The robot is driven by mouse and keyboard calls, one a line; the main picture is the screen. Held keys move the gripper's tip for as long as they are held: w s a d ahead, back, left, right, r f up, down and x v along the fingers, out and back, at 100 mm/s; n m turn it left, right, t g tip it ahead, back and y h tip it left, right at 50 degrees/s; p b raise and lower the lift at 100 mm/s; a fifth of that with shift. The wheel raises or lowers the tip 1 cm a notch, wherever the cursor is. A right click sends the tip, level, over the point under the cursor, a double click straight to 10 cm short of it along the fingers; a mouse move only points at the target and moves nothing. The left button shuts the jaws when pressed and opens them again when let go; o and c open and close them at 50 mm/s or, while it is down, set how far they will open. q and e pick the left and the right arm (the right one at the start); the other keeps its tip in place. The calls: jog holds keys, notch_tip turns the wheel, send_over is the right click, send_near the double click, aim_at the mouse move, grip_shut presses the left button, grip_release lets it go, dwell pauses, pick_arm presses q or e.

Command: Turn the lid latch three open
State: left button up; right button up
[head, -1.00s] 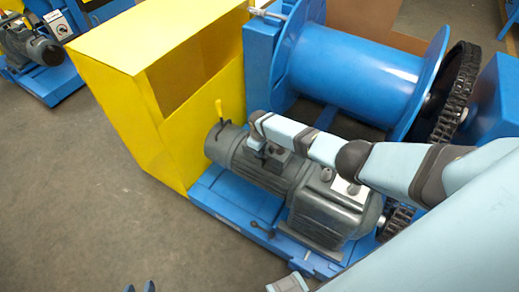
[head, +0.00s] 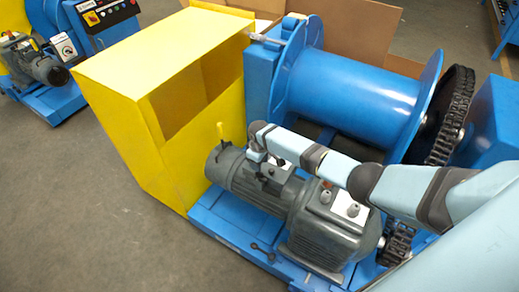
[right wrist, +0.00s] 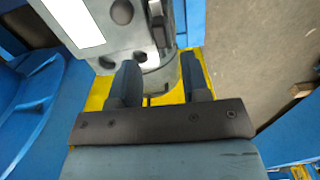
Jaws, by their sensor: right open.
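The grey motor (head: 240,178) lies on the blue base, with a lidded box on its top partly hidden by my right arm. In the right wrist view a grey box (right wrist: 118,35) with round recesses and a white label fills the upper left. A dark latch-like piece (right wrist: 157,22) runs along its right edge; I cannot tell which latch is number three. My right gripper (head: 258,150) is over the motor's top. In the right wrist view its two fingers (right wrist: 158,78) are apart and empty, pointing toward the box, with the dark piece beyond them. My left gripper is not in view.
A blue drum (head: 355,90) and a dark chain sprocket (head: 447,110) stand behind my right arm. The floor (head: 90,200) at left is clear.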

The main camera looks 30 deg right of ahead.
notch_tip(320, 180, up, 7)
jog(key=shift+r+p, duration=0.15)
jog(key=shift+p, duration=0.2)
dwell(0.3)
